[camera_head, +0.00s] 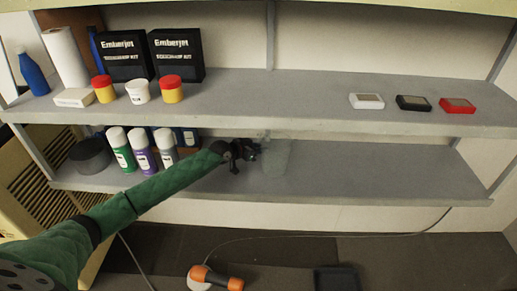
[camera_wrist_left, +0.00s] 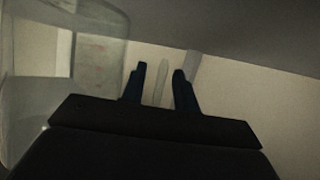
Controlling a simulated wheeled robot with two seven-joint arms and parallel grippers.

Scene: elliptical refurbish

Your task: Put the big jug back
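A big clear jug (camera_head: 277,160) is at the middle of the lower shelf (camera_head: 350,178), looking upright. Being see-through, it is faint, and I cannot tell whether its base touches the shelf. My left gripper (camera_head: 250,149) is at its left side in the head view. In the left wrist view the clear jug wall (camera_wrist_left: 95,60) fills the left side. There my left gripper's fingers (camera_wrist_left: 160,85) stand apart, with a pale upright strip, seemingly the jug's handle (camera_wrist_left: 163,82), between them. A gap shows beside the strip. My right gripper is not in view.
The upper shelf (camera_head: 280,95) is close above the left gripper. Spray cans (camera_head: 143,150) and a dark round container (camera_head: 90,155) stand left on the lower shelf. The lower shelf's right is clear. An orange-and-black tool (camera_head: 216,279) lies on the floor.

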